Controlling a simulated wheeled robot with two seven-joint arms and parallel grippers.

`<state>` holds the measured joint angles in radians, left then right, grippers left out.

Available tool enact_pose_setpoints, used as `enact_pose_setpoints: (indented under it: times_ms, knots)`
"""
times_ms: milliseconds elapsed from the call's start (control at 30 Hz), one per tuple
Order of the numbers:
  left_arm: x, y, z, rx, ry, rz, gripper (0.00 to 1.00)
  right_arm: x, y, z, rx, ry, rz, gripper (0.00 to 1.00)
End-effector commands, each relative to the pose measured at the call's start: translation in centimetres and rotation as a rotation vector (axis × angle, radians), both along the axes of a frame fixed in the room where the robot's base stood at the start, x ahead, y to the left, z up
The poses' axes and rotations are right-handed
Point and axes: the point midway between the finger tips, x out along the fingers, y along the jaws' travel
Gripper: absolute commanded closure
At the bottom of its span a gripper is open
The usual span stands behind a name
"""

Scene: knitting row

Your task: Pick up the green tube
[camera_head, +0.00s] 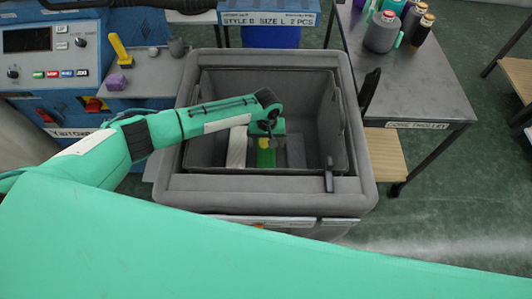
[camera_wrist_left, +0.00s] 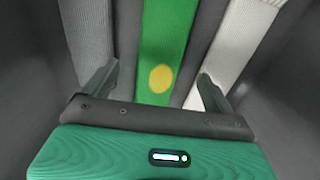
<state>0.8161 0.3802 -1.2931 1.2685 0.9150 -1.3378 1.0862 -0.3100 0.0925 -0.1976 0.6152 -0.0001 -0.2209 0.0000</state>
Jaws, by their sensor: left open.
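The green tube (camera_head: 265,157) lies on the floor of the grey bin (camera_head: 204,180), between a white tube (camera_head: 237,148) and grey tubes (camera_head: 295,152). In the left wrist view the green tube (camera_wrist_left: 165,45) has a yellow round spot and runs away from me between my two fingers. My left gripper (camera_head: 268,135) reaches down into the bin above the green tube. In the wrist view the left gripper (camera_wrist_left: 155,90) is open, its fingers apart on either side of the green tube, with nothing between them held. My right gripper does not show.
The bin's thick padded walls surround the left gripper. A blue machine (camera_head: 50,55) stands at the left, with a yellow-handled tool (camera_head: 120,48) beside it. A grey table (camera_head: 425,85) with yarn cones (camera_head: 382,32) stands at the right. My green arm link covers the foreground.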

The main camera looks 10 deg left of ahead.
Motion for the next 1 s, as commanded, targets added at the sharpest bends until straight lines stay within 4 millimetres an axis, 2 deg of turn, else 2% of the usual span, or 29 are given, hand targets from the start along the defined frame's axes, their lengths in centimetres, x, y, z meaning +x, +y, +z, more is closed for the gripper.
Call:
enact_pose_setpoints:
  times_ms: [233, 367, 500, 833, 867, 1000]
  knots:
    - [-0.3, 0.0, -1.7, 0.001, 0.001, 0.000, 0.11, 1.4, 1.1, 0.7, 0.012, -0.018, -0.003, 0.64]
    - [-0.7, 0.0, -3.6, 0.003, 0.002, 0.000, 0.11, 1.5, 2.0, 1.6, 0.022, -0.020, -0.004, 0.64]
    - [-0.6, 0.0, -5.3, 0.001, -0.001, 0.000, 0.11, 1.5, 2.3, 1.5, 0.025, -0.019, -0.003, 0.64]
    - [-0.6, 0.0, -6.0, -0.001, -0.002, 0.000, 0.11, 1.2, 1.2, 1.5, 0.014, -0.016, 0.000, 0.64]
    - [-0.6, 0.1, -6.0, -0.001, -0.002, 0.000, 0.15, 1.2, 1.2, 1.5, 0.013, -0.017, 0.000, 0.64]
    - [-0.6, 0.1, -6.0, 0.000, -0.002, 0.000, 0.42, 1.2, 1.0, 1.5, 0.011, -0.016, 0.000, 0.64]
